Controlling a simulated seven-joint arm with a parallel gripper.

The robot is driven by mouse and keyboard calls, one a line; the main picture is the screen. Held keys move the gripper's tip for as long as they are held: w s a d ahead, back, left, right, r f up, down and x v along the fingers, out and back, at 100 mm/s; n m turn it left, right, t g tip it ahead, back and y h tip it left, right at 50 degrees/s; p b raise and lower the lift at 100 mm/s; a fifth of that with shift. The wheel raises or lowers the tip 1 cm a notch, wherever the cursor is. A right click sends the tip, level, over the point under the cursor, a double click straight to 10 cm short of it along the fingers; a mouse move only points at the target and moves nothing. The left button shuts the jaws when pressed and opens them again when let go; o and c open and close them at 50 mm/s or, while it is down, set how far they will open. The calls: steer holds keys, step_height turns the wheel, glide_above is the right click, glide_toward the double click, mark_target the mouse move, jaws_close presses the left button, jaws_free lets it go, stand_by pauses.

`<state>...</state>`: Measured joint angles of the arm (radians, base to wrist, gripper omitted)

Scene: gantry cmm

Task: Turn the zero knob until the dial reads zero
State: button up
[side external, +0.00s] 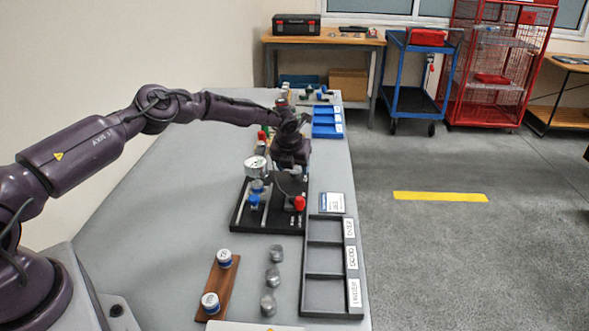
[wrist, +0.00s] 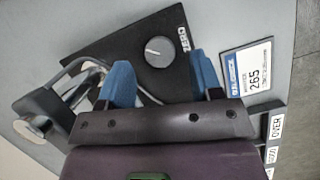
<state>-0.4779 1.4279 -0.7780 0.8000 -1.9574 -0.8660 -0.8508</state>
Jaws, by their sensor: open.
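The zero knob (wrist: 158,51) is a small grey disc with a white mark, on a black base (wrist: 120,40) beside a "ZERO" label in the wrist view. My gripper (wrist: 163,66) is open, its two blue fingers apart, with the knob showing between and just beyond the tips. I cannot tell whether they touch it. In the side view my gripper (side external: 290,178) hangs over the black base (side external: 245,222) and hides the knob. The white-faced dial (side external: 256,165) stands left of my gripper; its needle is too small to read.
A card (wrist: 248,72) showing 265 lies beside the base. A labelled tray (side external: 310,290), grey cylinders (side external: 270,280) and a brown board (side external: 220,285) with two blue-banded pieces stand nearer the camera. The left bench top is clear.

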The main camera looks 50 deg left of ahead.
steer(key=shift+x, duration=0.9)
steer(key=shift+c, duration=0.3)
steer(key=c, duration=0.9)
steer(key=shift+o, duration=0.2)
steer(key=shift+a+m+t+h, duration=0.15)
steer(key=shift+m+h, duration=0.35)
steer(key=shift+m, duration=0.7)
steer(key=shift+m+t+h, duration=0.15)
steer(key=shift+m+h, duration=0.35)
steer(key=shift+m, duration=0.7)
steer(key=o, duration=0.9)
steer(key=v, duration=1.3)
steer(key=shift+f, duration=0.1)
